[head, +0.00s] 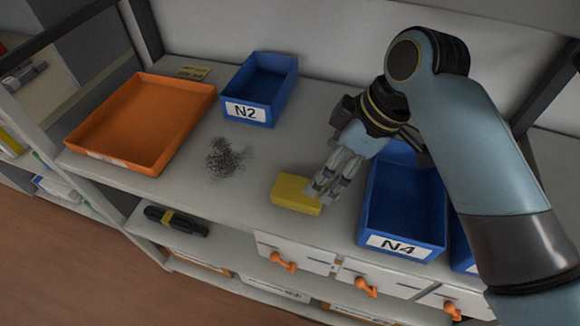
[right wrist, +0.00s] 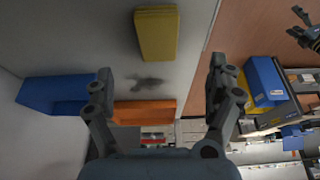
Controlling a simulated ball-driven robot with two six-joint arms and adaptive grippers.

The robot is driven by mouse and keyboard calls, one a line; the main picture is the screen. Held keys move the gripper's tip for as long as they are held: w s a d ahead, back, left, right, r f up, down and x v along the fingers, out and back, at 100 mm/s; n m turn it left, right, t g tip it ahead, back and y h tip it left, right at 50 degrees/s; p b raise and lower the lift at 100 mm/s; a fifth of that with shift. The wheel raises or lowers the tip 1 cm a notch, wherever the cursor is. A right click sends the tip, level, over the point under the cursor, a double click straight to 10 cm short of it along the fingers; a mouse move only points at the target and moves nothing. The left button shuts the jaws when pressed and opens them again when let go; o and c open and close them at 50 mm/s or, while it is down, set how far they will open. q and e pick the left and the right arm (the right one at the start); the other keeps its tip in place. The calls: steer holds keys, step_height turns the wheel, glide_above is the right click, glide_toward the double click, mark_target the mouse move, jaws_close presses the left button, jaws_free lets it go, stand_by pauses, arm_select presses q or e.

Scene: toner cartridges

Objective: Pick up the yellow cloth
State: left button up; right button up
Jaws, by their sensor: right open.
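The yellow cloth (head: 295,194) is a folded block lying on the grey shelf top, left of the blue bin marked N4. My right gripper (head: 322,192) is at the cloth's right end, and its fingers cover part of that end. In the right wrist view the cloth (right wrist: 156,33) shows at the top centre, ahead of and between the two spread fingers. The right gripper (right wrist: 160,85) is open with nothing between its fingers. I cannot tell whether a finger touches the cloth.
The blue N4 bin (head: 405,205) stands close to the right of my gripper. A blue N2 bin (head: 262,88) and an orange tray (head: 140,120) stand further left. A dark powder patch (head: 226,157) lies left of the cloth. Drawers with orange handles (head: 284,262) are below the front edge.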

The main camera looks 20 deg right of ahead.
mark_target(301, 190)
steer(key=shift+x, duration=1.2)
steer(key=x, duration=0.2)
steer(key=shift+w+a+f, duration=0.15)
steer(key=shift+a+f, duration=0.15)
steer(key=shift+a, duration=0.05)
steer(key=shift+w+a+f, duration=0.1)
steer(key=shift+w+f, duration=0.1)
steer(key=shift+f, duration=0.15)
steer(key=p+x, duration=0.1)
steer(key=x, duration=0.3)
steer(key=shift+w+f, duration=0.15)
steer(key=shift+w, duration=0.05)
steer(key=shift+a+f, duration=0.1)
arm_select(q)
steer(key=s, duration=0.3)
steer(key=shift+s+r, duration=0.25)
steer(key=shift+r, duration=0.1)
arm_select(e)
steer(key=shift+f, duration=0.1)
arm_select(q)
steer(key=shift+w+r, duration=0.1)
steer(key=shift+w, duration=0.15)
arm_select(e)
steer(key=shift+f, duration=0.15)
steer(key=c, duration=1.1)
